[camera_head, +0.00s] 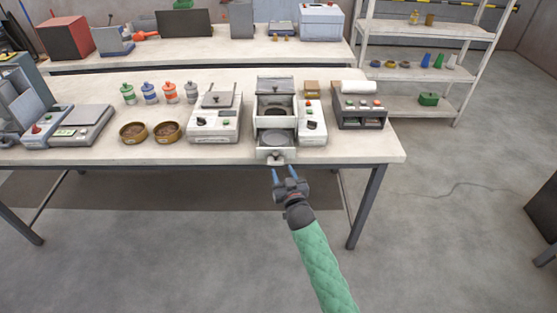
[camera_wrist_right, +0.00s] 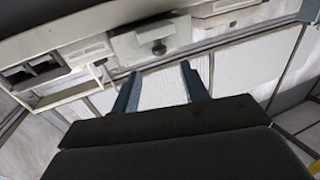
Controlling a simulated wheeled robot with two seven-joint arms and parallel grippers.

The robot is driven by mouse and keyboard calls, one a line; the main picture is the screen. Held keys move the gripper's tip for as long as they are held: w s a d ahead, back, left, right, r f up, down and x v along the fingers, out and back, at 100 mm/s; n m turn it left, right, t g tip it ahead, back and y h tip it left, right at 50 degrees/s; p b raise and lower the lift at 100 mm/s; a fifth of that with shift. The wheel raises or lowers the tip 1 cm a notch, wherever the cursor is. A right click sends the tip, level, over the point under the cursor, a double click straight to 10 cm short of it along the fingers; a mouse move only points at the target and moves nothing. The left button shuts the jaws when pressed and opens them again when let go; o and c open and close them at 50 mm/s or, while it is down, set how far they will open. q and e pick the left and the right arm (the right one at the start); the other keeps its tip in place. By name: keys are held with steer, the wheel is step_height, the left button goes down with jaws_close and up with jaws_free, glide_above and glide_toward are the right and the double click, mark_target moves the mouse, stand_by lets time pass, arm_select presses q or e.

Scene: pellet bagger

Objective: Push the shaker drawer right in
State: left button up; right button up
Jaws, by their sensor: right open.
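The shaker (camera_head: 275,86) is a white cabinet on the front bench. Its drawer (camera_head: 262,153) stands pulled out toward me, with a round grey dish (camera_head: 277,137) inside. The drawer front carries a small dark knob (camera_head: 275,158), which also shows in the right wrist view (camera_wrist_right: 158,47). My right gripper (camera_head: 284,173) is open and empty, just in front of the drawer front at the bench edge. In the right wrist view its blue fingers (camera_wrist_right: 159,72) point toward the knob, one to each side; I cannot tell whether they touch the front. My left gripper is not in view.
A white control box (camera_head: 312,123) stands close on the shaker's right, and a white machine with a lid (camera_head: 214,119) on its left. Brown bowls (camera_head: 133,132), small bottles and a scale (camera_head: 82,127) are further left. The floor before the bench is clear.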

mark_target(277, 157)
steer(key=p+x, duration=0.2)
steer(key=x, duration=0.4)
steer(key=shift+r, duration=0.15)
steer(key=shift+p+x, duration=0.4)
steer(key=shift+x, duration=0.35)
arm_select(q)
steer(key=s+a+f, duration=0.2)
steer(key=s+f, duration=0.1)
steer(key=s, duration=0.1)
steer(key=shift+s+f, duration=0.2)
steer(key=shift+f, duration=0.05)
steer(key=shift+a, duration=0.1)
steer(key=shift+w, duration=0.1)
arm_select(e)
jaws_close()
